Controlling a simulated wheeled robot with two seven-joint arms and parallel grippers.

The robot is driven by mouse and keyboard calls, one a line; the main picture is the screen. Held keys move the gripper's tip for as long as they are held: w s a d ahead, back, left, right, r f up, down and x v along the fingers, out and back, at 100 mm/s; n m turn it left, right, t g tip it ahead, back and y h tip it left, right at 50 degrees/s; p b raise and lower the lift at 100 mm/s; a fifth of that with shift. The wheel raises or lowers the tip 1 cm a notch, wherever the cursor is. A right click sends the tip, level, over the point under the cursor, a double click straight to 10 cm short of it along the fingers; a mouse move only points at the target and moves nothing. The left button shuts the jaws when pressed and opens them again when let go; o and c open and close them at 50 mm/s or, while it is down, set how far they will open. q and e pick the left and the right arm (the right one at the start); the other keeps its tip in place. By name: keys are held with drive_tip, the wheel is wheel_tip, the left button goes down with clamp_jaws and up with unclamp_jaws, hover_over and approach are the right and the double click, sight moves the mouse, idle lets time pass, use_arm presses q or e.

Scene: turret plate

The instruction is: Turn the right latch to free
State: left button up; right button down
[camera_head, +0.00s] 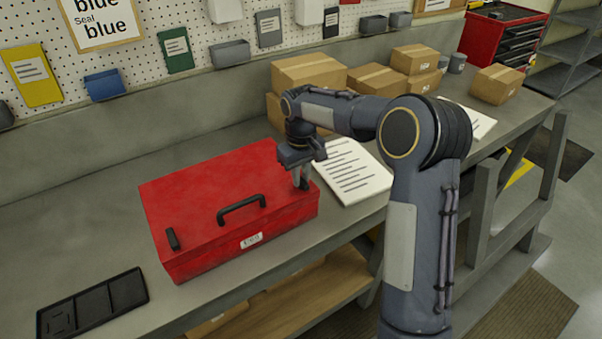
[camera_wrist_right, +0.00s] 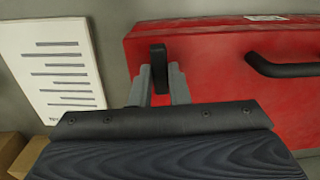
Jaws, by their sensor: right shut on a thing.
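A red box (camera_head: 190,200) with a flat lid lies on the workbench, with a black arched handle (camera_head: 241,208) at its middle. A black left latch (camera_head: 172,239) sits on the lid's left part. The right latch (camera_wrist_right: 158,66) is a short black bar near the lid's other end; in the head view my gripper covers most of it. My right gripper (camera_head: 301,180) points down over that end of the box. In the wrist view its two grey fingers (camera_wrist_right: 160,85) stand on either side of the right latch, shut on it. My left gripper is not in view.
A printed sheet (camera_head: 352,172) lies right beside the box. A black tray (camera_head: 92,304) lies at the front left of the workbench (camera_head: 85,215). Cardboard boxes (camera_head: 310,70) stand behind my right arm, along the pegboard wall.

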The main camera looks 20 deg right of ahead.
idle(0.3)
drive_tip(key=c, duration=1.4)
unclamp_jaws()
wheel_tip(320, 180, up, 8)
drive_tip(key=shift+f+b, duration=0.25)
drive_tip(key=shift+b, duration=0.3)
drive_tip(key=shift+r, duration=0.25)
